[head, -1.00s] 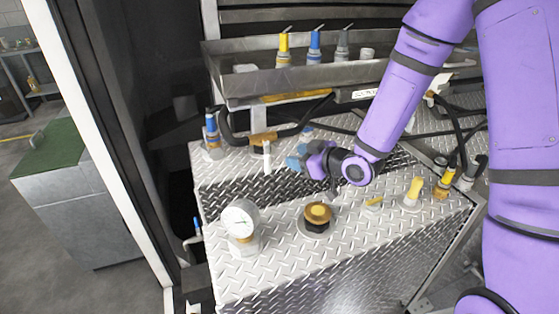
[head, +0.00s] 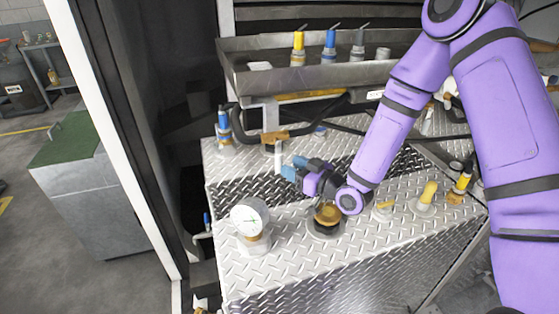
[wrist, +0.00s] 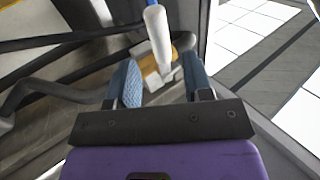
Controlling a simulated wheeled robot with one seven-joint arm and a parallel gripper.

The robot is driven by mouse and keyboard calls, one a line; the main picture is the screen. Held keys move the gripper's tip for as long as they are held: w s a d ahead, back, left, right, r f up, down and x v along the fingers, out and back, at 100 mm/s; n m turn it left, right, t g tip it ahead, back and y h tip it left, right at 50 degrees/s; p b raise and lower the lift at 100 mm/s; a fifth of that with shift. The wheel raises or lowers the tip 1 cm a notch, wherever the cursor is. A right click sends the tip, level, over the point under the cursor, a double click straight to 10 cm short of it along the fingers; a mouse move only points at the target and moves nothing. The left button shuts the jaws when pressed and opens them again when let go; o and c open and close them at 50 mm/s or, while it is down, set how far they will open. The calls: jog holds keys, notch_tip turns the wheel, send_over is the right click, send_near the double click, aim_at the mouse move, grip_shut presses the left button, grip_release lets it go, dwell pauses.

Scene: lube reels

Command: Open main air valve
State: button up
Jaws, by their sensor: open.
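A valve with a white upright handle (head: 278,160) and a brass-yellow body (head: 274,137) stands at the back left of the diamond-plate top in the head view; I take it to be the main air valve. My gripper (head: 290,169) is open, its blue fingertips just right of the handle. In the wrist view, the white handle (wrist: 158,38) lies ahead of the open gripper (wrist: 161,82), in line with the gap between the two blue pads. The yellow body (wrist: 152,72) shows behind it. I cannot tell whether a pad touches the handle.
A blue-topped fitting (head: 223,127) is left of the valve. Black hoses (wrist: 65,42) run beside it. A metal tray (head: 275,80) is behind and above.

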aim_at(279, 160)
jog(key=shift+x, duration=2.65)
jog(key=shift+c, duration=0.4)
grip_shut()
